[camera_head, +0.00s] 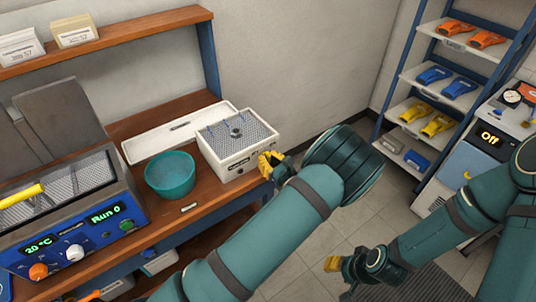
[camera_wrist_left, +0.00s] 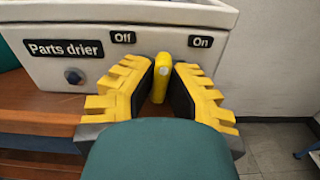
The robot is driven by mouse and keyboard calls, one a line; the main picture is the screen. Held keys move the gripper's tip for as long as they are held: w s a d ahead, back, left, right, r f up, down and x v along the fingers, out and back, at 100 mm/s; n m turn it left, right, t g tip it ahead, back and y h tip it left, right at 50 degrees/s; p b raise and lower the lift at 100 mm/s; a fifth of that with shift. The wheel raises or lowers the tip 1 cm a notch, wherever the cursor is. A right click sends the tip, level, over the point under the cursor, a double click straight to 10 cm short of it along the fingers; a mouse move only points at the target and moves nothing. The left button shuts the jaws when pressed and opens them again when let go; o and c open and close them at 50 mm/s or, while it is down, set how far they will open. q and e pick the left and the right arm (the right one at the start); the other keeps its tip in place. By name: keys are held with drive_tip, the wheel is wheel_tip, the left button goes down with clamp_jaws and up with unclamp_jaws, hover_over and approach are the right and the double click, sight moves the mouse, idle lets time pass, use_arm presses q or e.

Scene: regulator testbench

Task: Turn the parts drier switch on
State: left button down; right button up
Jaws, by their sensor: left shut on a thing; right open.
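The parts drier (camera_head: 228,168) is a white box with a mesh top at the right end of the wooden bench. Its front fills the top of the left wrist view, with a "Parts drier" label (camera_wrist_left: 65,49), an "Off" label (camera_wrist_left: 123,38) and an "On" label (camera_wrist_left: 200,42). The yellow switch lever (camera_wrist_left: 164,72) stands nearly upright between the two labels. My left gripper (camera_head: 268,163) is at the drier's front right corner, its yellow fingers (camera_wrist_left: 160,92) shut on the lever from both sides. My right gripper (camera_head: 337,268) is open and empty, low over the floor.
A teal bowl (camera_head: 170,175) stands just left of the drier, with a white tray (camera_head: 150,146) behind. A blue bath unit (camera_head: 85,235) reading "Run 0" is at the left. A shelf rack (camera_head: 412,70) and a machine showing "Off" (camera_head: 489,138) stand at the right.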

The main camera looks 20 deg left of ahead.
use_arm(q)
drive_tip(key=m+p, duration=0.2)
drive_tip(key=m, duration=0.2)
drive_tip(key=shift+r, duration=0.2)
drive_tip(key=shift+a+m+p, duration=0.1)
drive_tip(key=shift+m+p, duration=0.45)
drive_tip(key=shift+m, duration=0.75)
drive_tip(key=shift+f, duration=0.1)
drive_tip(key=c, duration=1)
unclamp_jaws()
drive_tip(key=v, duration=0.7)
drive_tip(key=shift+s, duration=0.2)
